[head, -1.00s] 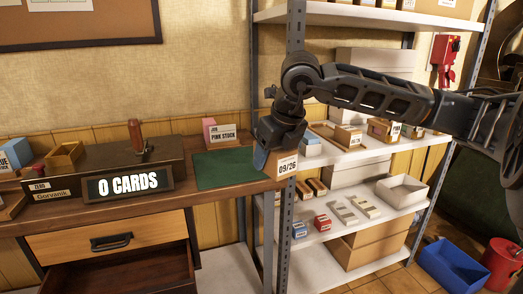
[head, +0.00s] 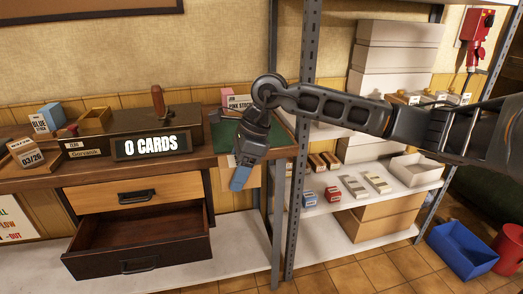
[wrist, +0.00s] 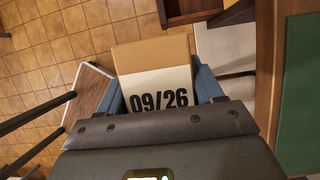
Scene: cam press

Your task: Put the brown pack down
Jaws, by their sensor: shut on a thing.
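My gripper (head: 241,178) is shut on the brown pack (head: 255,175). In the head view the pack shows beside the blue fingertips, mostly hidden by the gripper, near the front edge of the desk by the green mat (head: 228,136). In the wrist view the brown pack (wrist: 152,54) sits between the blue fingers, with its white "09/26" label facing the camera. Tiled floor shows beyond it, and the green mat (wrist: 301,125) lies to the right.
The desk (head: 190,160) holds the "0 CARDS" machine (head: 185,128) and a pink stock box (head: 237,101). A dark drawer (head: 140,240) stands open below. A metal shelf post (head: 295,150) rises right of my gripper. A blue bin (head: 463,250) stands on the floor.

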